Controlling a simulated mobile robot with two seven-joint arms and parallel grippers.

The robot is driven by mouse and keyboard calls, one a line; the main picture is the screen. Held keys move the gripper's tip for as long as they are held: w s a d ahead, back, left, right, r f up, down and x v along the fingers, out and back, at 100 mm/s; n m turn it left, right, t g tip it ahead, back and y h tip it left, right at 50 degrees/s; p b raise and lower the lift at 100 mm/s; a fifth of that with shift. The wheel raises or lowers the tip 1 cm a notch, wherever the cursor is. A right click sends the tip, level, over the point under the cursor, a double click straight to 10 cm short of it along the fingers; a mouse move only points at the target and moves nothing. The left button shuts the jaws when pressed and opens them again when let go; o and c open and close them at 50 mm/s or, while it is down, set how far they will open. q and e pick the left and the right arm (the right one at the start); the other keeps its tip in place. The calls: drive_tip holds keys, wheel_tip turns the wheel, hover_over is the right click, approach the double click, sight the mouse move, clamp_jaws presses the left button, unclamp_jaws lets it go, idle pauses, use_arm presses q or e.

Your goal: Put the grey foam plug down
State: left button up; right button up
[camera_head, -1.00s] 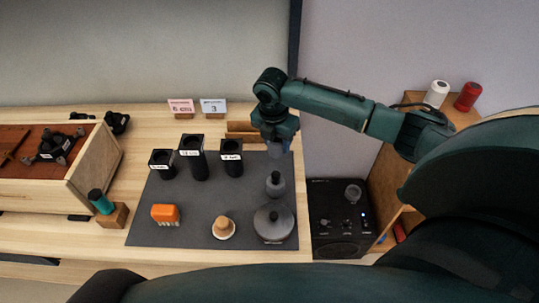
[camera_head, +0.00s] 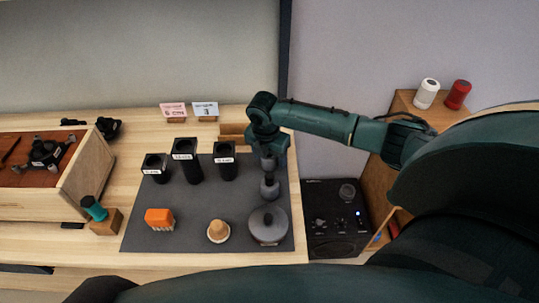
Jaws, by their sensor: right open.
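My right gripper (camera_head: 268,155) points down over the right part of the dark grey mat (camera_head: 190,222), and it is open. A small grey piece (camera_head: 268,165), which looks like the grey foam plug, shows right at its fingertips. Just below it is a darker grey knobbed piece (camera_head: 270,188); I cannot tell whether the two touch. My left gripper is not in view.
Three black tubes (camera_head: 187,163) with labels stand at the mat's back left. An orange block (camera_head: 159,218) and a tan knob on a pale base (camera_head: 218,230) are at its front. A black control box (camera_head: 335,222) lies right. The mat's middle is clear.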

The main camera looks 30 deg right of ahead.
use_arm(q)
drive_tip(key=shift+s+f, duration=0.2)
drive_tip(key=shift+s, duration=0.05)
use_arm(e)
wheel_tip(320, 180, up, 12)
drive_tip(key=a, duration=0.1)
drive_tip(key=shift+s+a, duration=0.3)
drive_tip(key=shift+s, duration=0.1)
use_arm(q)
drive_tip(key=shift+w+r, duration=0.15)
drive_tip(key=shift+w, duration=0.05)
use_arm(e)
drive_tip(key=shift+f, duration=0.1)
